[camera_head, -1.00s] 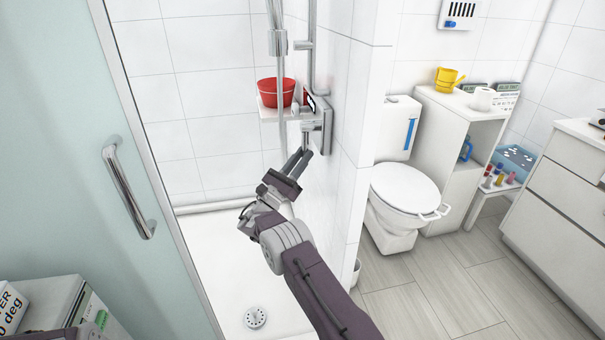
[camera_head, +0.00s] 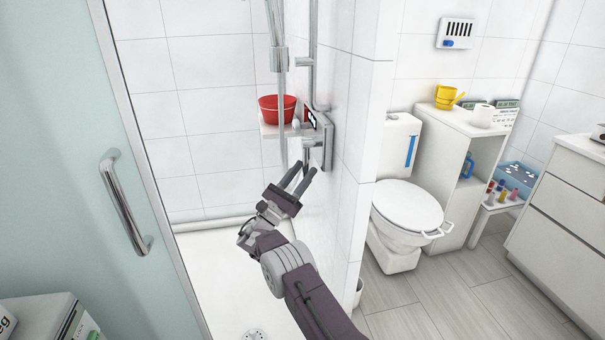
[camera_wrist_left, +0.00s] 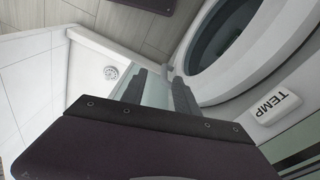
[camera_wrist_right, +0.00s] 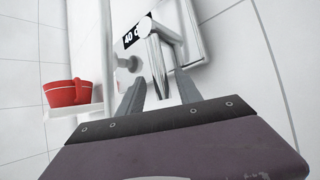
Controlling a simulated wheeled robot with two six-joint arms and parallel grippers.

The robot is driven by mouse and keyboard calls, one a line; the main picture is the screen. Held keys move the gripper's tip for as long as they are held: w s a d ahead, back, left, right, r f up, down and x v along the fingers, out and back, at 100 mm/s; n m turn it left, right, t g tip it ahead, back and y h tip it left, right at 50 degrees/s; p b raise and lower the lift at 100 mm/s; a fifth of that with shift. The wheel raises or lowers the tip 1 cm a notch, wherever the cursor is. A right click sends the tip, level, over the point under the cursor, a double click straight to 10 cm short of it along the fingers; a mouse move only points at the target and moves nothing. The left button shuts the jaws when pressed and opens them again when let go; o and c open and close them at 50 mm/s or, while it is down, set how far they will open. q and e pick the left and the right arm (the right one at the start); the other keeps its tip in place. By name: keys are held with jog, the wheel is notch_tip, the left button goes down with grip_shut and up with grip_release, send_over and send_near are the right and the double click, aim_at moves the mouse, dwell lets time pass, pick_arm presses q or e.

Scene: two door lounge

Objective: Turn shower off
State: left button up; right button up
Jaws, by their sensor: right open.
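The shower control (camera_head: 325,135) is a chrome fitting on the white tiled wall, with a dark display. In the right wrist view a chrome lever (camera_wrist_right: 157,68) sticks out from it towards me, and the display (camera_wrist_right: 137,32) reads "40" and a cut-off letter. My left gripper (camera_wrist_left: 160,82) is open and empty, low down.
A red bowl (camera_head: 277,109) stands on a small white shelf left of the control. A glass door (camera_head: 70,130) with a chrome handle (camera_head: 124,200) is at left. A toilet (camera_head: 407,210) is right of the tiled wall. A round machine door (camera_wrist_left: 225,45) is near my left gripper.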

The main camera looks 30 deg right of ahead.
jog(key=v, duration=0.9)
jog(key=shift+p, duration=0.4)
